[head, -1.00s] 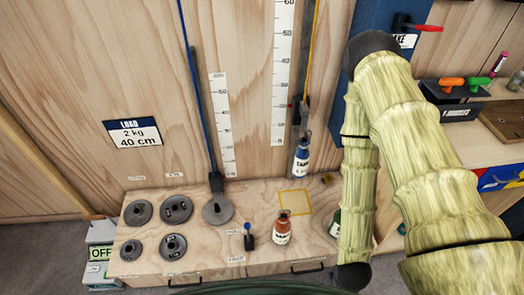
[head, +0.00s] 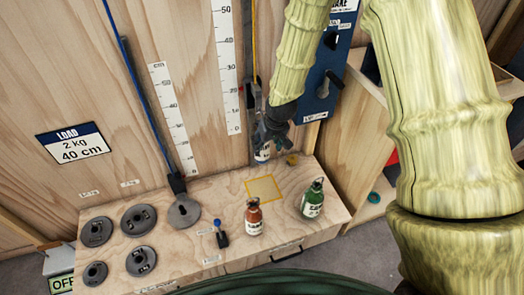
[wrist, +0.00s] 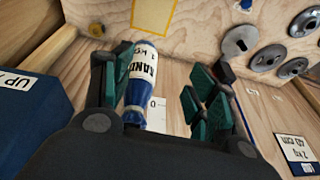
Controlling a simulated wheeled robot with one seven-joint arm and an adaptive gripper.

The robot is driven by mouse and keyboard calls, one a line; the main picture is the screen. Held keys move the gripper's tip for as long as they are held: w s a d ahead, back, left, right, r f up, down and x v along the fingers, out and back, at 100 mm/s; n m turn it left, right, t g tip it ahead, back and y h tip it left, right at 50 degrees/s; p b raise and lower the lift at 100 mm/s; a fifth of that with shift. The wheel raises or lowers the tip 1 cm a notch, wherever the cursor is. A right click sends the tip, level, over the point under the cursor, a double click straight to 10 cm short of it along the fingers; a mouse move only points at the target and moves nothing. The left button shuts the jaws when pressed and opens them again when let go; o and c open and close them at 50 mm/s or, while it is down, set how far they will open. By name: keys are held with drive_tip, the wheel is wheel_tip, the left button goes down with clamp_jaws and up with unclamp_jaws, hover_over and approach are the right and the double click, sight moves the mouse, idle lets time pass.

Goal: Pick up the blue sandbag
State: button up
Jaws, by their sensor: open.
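The blue sandbag (head: 262,153) is a small bottle-shaped bag with a white label, at the lower end of the yellow cord's hanger by the tall scale. In the head view my gripper (head: 270,128) covers most of it. In the wrist view the blue sandbag (wrist: 138,88) lies between the open fingers of my gripper (wrist: 165,75), close against the left finger's green pads. A clear gap separates it from the right finger. I cannot tell whether the left pads touch it.
An orange-brown bag (head: 254,218) and a green bag (head: 312,198) stand on the wooden bench beside a yellow-outlined square (head: 263,189). Several grey weight discs (head: 138,219) lie at the left. A blue panel (head: 325,75) stands right of my gripper.

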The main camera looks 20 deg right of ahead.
drive_tip(key=shift+t+h, duration=0.3)
drive_tip(key=shift+t, duration=0.3)
drive_tip(key=w+r, duration=0.2)
drive_tip(key=r, duration=0.1)
drive_tip(key=w+d+r+b, duration=0.1)
drive_tip(key=w+r, duration=0.2)
drive_tip(key=r, duration=0.1)
drive_tip(key=w+r, duration=0.2)
drive_tip(key=r, duration=0.1)
drive_tip(key=shift+w+d+r, duration=0.25)
drive_tip(key=shift+w, duration=0.25)
drive_tip(key=x, duration=0.5)
drive_tip(key=shift+x, duration=2.75)
clamp_jaws()
